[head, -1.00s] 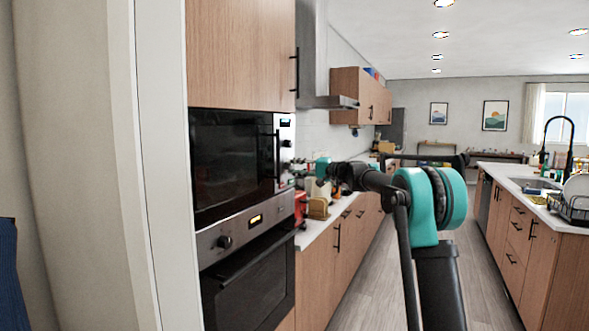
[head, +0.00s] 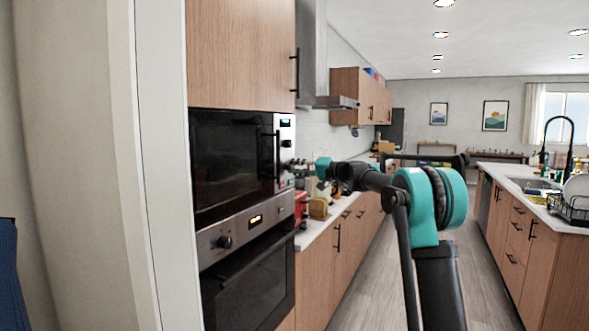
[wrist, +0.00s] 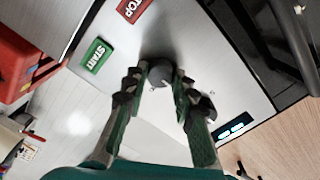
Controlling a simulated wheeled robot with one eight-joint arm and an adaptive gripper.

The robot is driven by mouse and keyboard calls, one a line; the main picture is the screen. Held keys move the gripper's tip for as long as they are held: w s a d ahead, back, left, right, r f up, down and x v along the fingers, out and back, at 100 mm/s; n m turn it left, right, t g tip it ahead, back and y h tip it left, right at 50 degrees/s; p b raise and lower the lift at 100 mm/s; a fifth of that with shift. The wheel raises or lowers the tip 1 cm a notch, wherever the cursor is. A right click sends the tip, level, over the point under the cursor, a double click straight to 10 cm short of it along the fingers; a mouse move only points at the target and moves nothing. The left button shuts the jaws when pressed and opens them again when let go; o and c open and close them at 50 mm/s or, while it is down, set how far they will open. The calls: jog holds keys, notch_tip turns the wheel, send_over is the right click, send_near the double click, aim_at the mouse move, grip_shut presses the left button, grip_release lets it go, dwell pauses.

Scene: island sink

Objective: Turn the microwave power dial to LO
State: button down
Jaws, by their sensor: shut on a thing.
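The microwave (head: 232,160) is built into the wooden cabinet wall at the left, above an oven. Its narrow control panel (head: 286,135) is at its right edge. In the wrist view a round dark dial (wrist: 160,72) stands on the silver panel, between my fingertips. My gripper (wrist: 160,77) is shut on this dial, one finger on each side. A green START button (wrist: 96,54) and a red STOP button (wrist: 133,9) are on the same panel. The dial's markings are not readable. In the head view my gripper (head: 299,166) is small at the panel, and its fingers hide the lower panel.
The microwave's dark vertical handle (head: 277,157) is just left of the panel. The oven (head: 245,270) with its own knob is below. A red item (head: 300,208) and a toaster-like item (head: 318,207) stand on the counter nearby. The aisle floor (head: 365,270) is clear.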

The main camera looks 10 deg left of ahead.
jog(key=c, duration=1.2)
grip_release()
jog(key=shift+d, duration=0.1)
jog(key=v, duration=1.2)
